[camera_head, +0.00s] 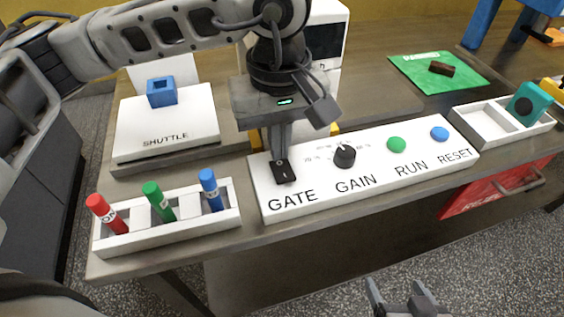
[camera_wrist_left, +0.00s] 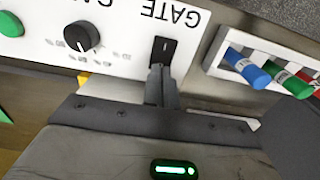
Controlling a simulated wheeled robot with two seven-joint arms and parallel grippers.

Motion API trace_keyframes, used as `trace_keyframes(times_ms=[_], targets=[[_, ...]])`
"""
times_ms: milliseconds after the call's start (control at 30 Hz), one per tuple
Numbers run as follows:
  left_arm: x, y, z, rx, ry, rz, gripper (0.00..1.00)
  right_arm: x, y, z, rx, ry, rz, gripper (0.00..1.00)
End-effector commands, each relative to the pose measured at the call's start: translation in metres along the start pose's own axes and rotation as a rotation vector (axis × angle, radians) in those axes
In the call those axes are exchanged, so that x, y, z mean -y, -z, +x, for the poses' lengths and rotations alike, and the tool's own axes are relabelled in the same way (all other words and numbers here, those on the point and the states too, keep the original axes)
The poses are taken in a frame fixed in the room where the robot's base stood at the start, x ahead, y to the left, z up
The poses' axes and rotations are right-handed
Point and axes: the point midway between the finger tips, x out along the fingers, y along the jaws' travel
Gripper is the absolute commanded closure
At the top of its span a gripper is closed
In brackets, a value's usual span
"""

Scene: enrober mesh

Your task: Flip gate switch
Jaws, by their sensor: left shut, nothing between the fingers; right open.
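The gate switch (camera_head: 283,171) is a small black rocker above the word GATE on a white control panel (camera_head: 320,197). My left gripper (camera_head: 279,158) points down at the switch from behind, with its fingers shut and empty. In the left wrist view, the fingertips (camera_wrist_left: 160,68) are at the edge of the black switch (camera_wrist_left: 163,50). I cannot tell whether they touch it. The fingers partly hide the switch's far end. My right gripper (camera_head: 405,300) is open at the bottom edge of the head view, well away from the panel.
The panel also has a black GAIN knob (camera_head: 344,156), a green RUN button (camera_head: 397,144) and a blue RESET button (camera_head: 439,133). A white rack (camera_head: 233,214) with red, green and blue markers stands at left. A white SHUTTLE platform (camera_head: 165,128) bears a blue block (camera_head: 161,92).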

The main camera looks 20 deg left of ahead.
Motion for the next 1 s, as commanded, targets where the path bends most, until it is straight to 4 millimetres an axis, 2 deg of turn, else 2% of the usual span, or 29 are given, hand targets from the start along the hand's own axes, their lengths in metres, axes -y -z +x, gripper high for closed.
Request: trace_keyframes(times_ms=[600, 1000], targets=[[0.000, 0.000, -0.053, -0.001, -0.002, -0.001, 1.00, 0.002, 0.020, -0.014, 0.000, 0.000, 0.000, 0.23], [0.000, 0.000, -0.057, -0.001, -0.001, 0.000, 1.00, 0.002, 0.021, -0.014, 0.000, 0.000, 0.000, 0.23]])
